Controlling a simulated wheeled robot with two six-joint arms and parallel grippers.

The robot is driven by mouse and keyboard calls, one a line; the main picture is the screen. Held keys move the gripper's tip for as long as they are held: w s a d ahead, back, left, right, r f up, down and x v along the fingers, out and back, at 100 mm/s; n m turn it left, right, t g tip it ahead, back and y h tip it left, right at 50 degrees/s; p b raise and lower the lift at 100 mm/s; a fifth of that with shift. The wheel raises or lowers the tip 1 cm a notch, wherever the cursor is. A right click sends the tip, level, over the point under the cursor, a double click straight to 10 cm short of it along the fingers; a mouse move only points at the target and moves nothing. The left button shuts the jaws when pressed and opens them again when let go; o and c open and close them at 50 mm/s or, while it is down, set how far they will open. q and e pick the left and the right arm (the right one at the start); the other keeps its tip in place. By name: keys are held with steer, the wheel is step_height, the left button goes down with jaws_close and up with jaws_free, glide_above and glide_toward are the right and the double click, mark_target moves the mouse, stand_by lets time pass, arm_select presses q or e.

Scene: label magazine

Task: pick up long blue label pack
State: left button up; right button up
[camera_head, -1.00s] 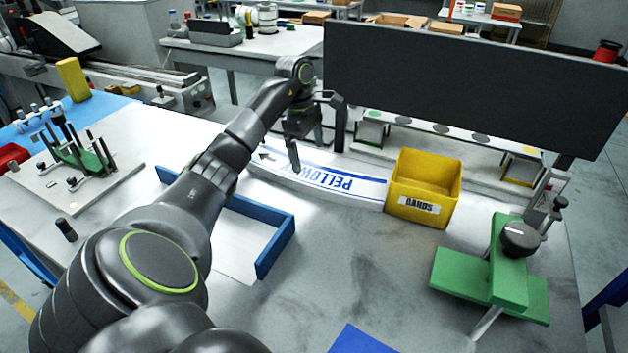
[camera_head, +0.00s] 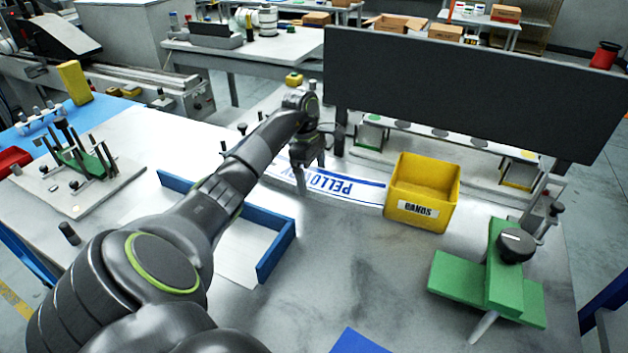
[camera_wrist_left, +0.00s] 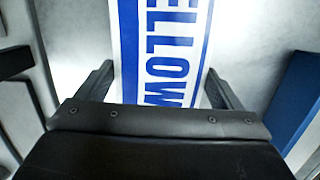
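The long label pack (camera_head: 356,191) is a white strip with blue edge stripes and blue lettering, lying on the grey table left of the yellow bin. My left gripper (camera_head: 311,174) is over the pack's middle part, with its fingers apart. In the left wrist view the pack (camera_wrist_left: 163,50) runs between the two open fingers (camera_wrist_left: 158,88), one on each side of it, with a gap at each side. Its left part is hidden behind my arm in the head view. My right gripper is not in view.
A yellow bin (camera_head: 425,190) marked "BANDS" stands at the pack's right end. A dark panel (camera_head: 470,90) rises behind. A blue-walled frame (camera_head: 275,248) lies in front on the left, a green clamp fixture (camera_head: 505,270) on the right.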

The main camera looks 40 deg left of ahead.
mark_target(312, 177)
arm_select(q)
steer(key=shift+w, duration=0.1)
steer(key=c, duration=0.7)
steer(key=shift+r, duration=0.1)
steer(key=shift+c, duration=0.2)
steer(key=shift+r, duration=0.45)
step_height(312, 177, up, 5)
steer(key=shift+a+r+b, duration=0.1)
steer(key=shift+r+b, duration=0.05)
steer(key=shift+b, duration=0.4)
steer(key=shift+r+p, duration=0.55)
steer(key=shift+p, duration=0.2)
step_height(312, 177, up, 11)
steer(key=p, duration=1)
steer(key=shift+f+p, duration=0.2)
steer(key=shift+p, duration=0.15)
